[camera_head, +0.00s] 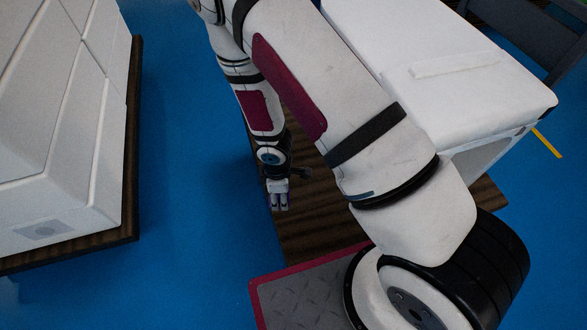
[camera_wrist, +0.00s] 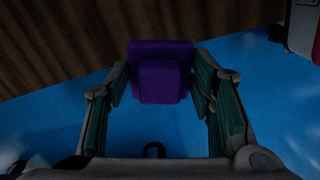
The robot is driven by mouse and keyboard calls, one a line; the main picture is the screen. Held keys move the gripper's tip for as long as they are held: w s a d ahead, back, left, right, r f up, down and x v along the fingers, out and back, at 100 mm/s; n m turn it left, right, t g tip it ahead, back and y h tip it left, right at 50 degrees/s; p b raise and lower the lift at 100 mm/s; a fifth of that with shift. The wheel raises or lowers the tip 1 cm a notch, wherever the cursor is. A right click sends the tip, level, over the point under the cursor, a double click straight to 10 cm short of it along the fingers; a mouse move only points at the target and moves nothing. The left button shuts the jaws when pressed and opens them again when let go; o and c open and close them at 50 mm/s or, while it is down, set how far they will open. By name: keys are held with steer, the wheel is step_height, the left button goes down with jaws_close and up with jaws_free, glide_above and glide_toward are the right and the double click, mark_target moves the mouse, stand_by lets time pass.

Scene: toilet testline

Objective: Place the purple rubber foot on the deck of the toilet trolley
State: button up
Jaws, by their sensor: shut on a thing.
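My gripper (camera_head: 279,202) points down beside the left edge of a dark brown wooden deck (camera_head: 312,228) in the head view. In the wrist view my gripper (camera_wrist: 163,82) is shut on the purple rubber foot (camera_wrist: 160,78), a blocky piece with a wider back part, between its green-padded fingers. Only a trace of purple shows at the fingers in the head view. Brown wood (camera_wrist: 60,50) fills the upper left of the wrist view, behind the foot. Whether the foot touches it, I cannot tell. My arm hides part of the deck.
A white box-like unit (camera_head: 440,50) stands over the deck at the right. A grey ribbed plate with a red edge (camera_head: 290,295) lies at the front. White blocks (camera_head: 60,120) stand on another wooden base at the left. Blue floor (camera_head: 190,160) is clear between.

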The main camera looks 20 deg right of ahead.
steer(key=f+n+b, duration=0.1)
steer(key=f, duration=0.1)
steer(key=s+a+f+n+b, duration=0.1)
steer(key=f+b, duration=0.1)
steer(key=f, duration=0.1)
steer(key=a+f+n+b, duration=0.1)
steer(key=f, duration=0.1)
steer(key=shift+s+f+b, duration=0.15)
steer(key=shift+s+b, duration=0.2)
steer(key=shift+b, duration=0.05)
glide_above(294, 183)
steer(key=shift+s+f, duration=0.1)
steer(key=shift+f, duration=0.7)
steer(key=shift+f+b, duration=1.1)
steer(key=shift+f, duration=0.65)
steer(key=o, duration=1.2)
steer(key=shift+f, duration=0.1)
